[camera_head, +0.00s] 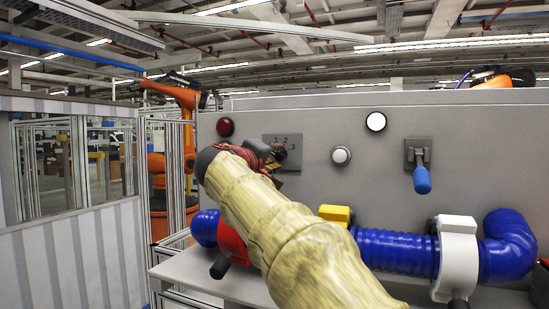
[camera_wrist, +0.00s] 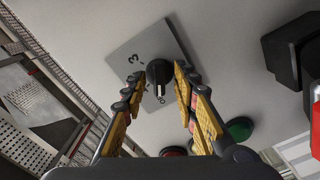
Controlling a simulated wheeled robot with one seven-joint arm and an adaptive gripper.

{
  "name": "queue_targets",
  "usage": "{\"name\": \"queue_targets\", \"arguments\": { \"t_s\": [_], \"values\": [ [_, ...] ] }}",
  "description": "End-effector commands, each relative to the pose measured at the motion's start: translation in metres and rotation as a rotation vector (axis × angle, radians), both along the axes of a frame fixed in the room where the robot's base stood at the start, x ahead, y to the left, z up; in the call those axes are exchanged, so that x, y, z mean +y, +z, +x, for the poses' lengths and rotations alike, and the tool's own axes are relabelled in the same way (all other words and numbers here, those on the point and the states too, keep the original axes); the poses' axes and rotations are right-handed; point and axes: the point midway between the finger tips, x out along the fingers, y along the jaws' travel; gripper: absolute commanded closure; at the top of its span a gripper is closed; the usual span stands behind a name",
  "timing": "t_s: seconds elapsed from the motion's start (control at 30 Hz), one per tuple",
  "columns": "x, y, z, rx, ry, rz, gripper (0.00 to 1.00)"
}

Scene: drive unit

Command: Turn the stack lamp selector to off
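The selector is a black round knob (camera_wrist: 158,72) on a grey square plate (camera_wrist: 152,40) with numbers, seen in the wrist view. A pale mark on the knob points toward the bottom of the picture, near a small label that looks like 0. A 3 is readable at the left; other numbers are partly covered. My gripper (camera_wrist: 159,76) is open, with its yellow fingers on either side of the knob; I cannot tell whether the tips touch it. In the head view the plate (camera_head: 270,139) shows behind my gripper (camera_head: 272,158), which hides most of the knob.
The grey panel also carries a dark red dome (camera_head: 225,127), a lit white round light (camera_head: 376,121), a pale button (camera_head: 341,156) and a blue-handled lever (camera_head: 422,180). A blue pipe (camera_head: 395,250) with a white clamp (camera_head: 457,250) lies below.

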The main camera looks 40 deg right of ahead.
Motion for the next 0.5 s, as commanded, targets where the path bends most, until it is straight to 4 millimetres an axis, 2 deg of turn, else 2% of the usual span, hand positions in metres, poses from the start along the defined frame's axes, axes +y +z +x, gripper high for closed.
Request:
{"name": "queue_targets", "arguments": {
  "t_s": [0.3, 0.5],
  "values": [
    [0.002, 0.001, -0.001, -0.001, 0.000, 0.001, 0.70],
    [0.025, 0.001, -0.014, -0.003, 0.003, 0.001, 0.70]
  ]
}}
